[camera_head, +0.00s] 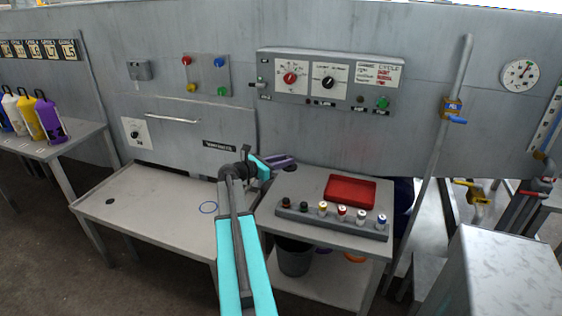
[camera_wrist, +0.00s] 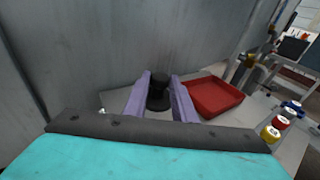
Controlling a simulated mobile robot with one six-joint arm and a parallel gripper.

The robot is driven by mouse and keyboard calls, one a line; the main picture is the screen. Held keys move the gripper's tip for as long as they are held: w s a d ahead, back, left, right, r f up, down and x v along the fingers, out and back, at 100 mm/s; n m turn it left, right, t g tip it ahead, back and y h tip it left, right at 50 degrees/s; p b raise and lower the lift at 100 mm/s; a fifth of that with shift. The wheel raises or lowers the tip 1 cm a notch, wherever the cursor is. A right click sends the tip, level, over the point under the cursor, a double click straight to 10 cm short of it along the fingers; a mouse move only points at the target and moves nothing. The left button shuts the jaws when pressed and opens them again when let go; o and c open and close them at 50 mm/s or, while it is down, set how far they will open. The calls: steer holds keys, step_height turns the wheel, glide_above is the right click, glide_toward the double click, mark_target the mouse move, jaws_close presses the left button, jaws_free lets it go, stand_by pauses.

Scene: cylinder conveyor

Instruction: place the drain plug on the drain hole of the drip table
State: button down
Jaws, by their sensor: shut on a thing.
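My gripper (camera_head: 284,163) has purple fingers and is shut on the black drain plug (camera_wrist: 158,94), which sits between the fingertips in the wrist view. In the head view the gripper is over the back left part of the right-hand table, and the plug is hard to make out there. The drip table (camera_head: 150,206) is the grey table at the left. A small dark spot (camera_head: 110,201), which looks like the drain hole, is near its left end. The gripper is well to the right of it.
The right-hand table carries a red tray (camera_head: 350,190) and a grey rack (camera_head: 330,218) with several capped vials. A grey wall panel (camera_head: 190,135) stands behind. The drip table's top is otherwise clear.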

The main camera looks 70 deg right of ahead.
steer(key=w+a+n+t+h, duration=0.15)
steer(key=w+n+t, duration=0.35)
steer(key=w, duration=0.6)
steer(key=w+a+n+t, duration=0.35)
steer(key=w+t, duration=0.35)
steer(key=w, duration=0.3)
steer(key=w+a+n+t+y, duration=0.7)
steer(key=w+a+n+t, duration=0.25)
steer(key=w+a, duration=0.85)
steer(key=w+a+n+t+y, duration=0.1)
steer(key=w+a+n+y, duration=0.2)
steer(key=a, duration=0.4)
steer(key=a+f+n+t+y, duration=0.15)
steer(key=a+y, duration=0.25)
steer(key=a, duration=0.4)
steer(key=w+a+n+y, duration=0.2)
steer(key=a+n+y, duration=0.15)
steer(key=a, duration=0.35)
steer(key=s+a+n+g+y, duration=0.3)
steer(key=s+a+n+y, duration=0.1)
steer(key=a, duration=0.8)
steer(key=s+a+n+g+y, duration=0.4)
steer(key=a+y, duration=0.3)
steer(key=a, duration=0.5)
steer(key=shift+s+r+n, duration=0.15)
steer(key=shift+s+n, duration=0.25)
steer(key=shift+s, duration=0.35)
